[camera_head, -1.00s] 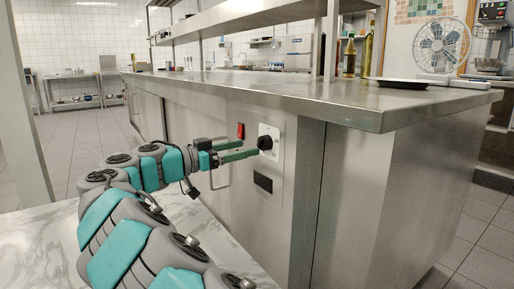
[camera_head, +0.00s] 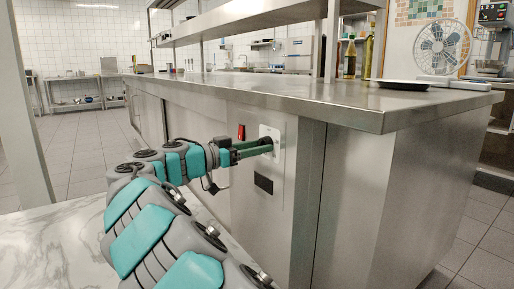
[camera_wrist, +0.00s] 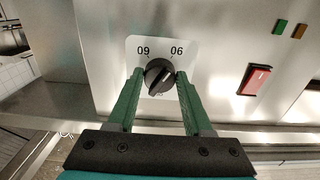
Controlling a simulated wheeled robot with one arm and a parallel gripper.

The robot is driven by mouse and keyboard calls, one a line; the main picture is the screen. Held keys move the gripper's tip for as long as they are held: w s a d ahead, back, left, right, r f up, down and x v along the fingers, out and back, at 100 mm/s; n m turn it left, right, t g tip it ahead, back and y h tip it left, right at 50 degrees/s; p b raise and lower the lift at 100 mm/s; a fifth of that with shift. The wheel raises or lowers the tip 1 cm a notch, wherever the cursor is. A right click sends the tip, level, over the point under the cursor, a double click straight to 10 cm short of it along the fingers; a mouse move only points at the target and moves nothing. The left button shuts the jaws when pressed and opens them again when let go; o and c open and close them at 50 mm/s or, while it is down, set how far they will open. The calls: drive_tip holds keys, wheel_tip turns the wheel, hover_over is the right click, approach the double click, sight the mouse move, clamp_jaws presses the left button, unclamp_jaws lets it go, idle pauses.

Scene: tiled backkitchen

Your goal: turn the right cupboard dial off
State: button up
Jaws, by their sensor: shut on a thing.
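The dial (camera_wrist: 159,76) is a round black knob on a white plate (camera_wrist: 190,46) marked with numbers, set in the steel cupboard front. In the wrist view it sits between the tips of my gripper (camera_wrist: 160,80), whose two green fingers flank it left and right. The knob's grip bar is tilted in that view. In the head view my gripper (camera_head: 269,146) reaches the white plate (camera_head: 274,133), and the fingers mostly hide the knob. My gripper is shut on the dial.
A red switch (camera_wrist: 254,79) sits beside the dial plate, with small green (camera_wrist: 280,27) and orange (camera_wrist: 299,31) markers near it. A dark rectangular panel (camera_head: 264,183) lies below the dial. The steel worktop (camera_head: 300,92) overhangs the cupboard front. A marble surface (camera_head: 50,240) lies in front.

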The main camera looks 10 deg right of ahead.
clamp_jaws()
